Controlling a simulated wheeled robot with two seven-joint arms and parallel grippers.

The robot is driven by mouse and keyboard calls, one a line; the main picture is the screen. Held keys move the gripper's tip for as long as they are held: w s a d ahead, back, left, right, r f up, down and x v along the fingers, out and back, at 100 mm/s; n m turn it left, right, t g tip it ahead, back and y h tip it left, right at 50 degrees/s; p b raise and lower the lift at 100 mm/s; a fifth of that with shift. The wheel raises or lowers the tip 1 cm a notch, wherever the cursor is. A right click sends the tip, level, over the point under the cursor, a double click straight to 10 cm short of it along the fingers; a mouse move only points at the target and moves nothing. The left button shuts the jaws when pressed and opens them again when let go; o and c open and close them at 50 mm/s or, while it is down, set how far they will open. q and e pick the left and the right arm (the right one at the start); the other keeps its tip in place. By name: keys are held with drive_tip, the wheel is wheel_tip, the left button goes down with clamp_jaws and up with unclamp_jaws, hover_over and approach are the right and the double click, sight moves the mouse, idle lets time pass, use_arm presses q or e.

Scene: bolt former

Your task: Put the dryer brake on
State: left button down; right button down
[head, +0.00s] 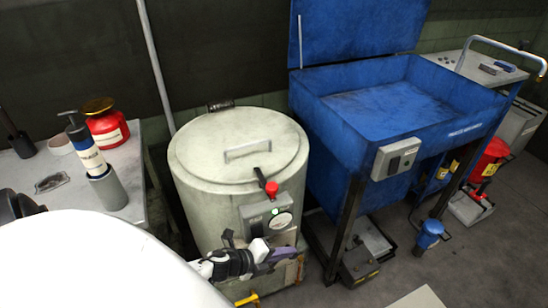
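The dryer (205,175) is a pale grey-green drum with a closed round lid (240,135) and a bar handle on top. A dark lever with a red knob (271,188) sits on its front near the lid's rim, the knob at the lower end; I take this for the brake. Below it is a grey control box (256,217) with a lit green lamp and a round dial. My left gripper (280,257) is in front of the drum's lower front, below the dial and apart from the red knob. Its finger gap is not clear. My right gripper is not in view.
A blue parts washer (330,130) with a raised lid stands right of the dryer. A bench (140,150) with a red can (106,125) and bottle is at left. A dark pedal box (360,265) lies on the floor. A trolley stands at far right.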

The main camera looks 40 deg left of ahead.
use_arm(q)
drive_tip(key=s+a+r+p, duration=0.2)
drive_tip(key=s+r+p, duration=0.3)
drive_tip(key=s+r, duration=0.3)
wheel_tip(320, 180, up, 3)
drive_tip(key=shift+s+f, duration=0.15)
drive_tip(key=shift+s, duration=0.15)
drive_tip(key=shift+d, duration=0.1)
drive_tip(key=s+d+n+g, duration=0.1)
drive_tip(key=s+d+n, duration=0.3)
drive_tip(key=d+n, duration=0.4)
drive_tip(key=s+d+f+n+g+y, duration=0.1)
drive_tip(key=s+d+n+g, duration=0.1)
drive_tip(key=s+d+n, duration=0.3)
drive_tip(key=d+n, duration=0.3)
drive_tip(key=n, duration=0.4)
drive_tip(key=shift+s+d+f, duration=0.2)
drive_tip(key=shift+s+d, duration=0.1)
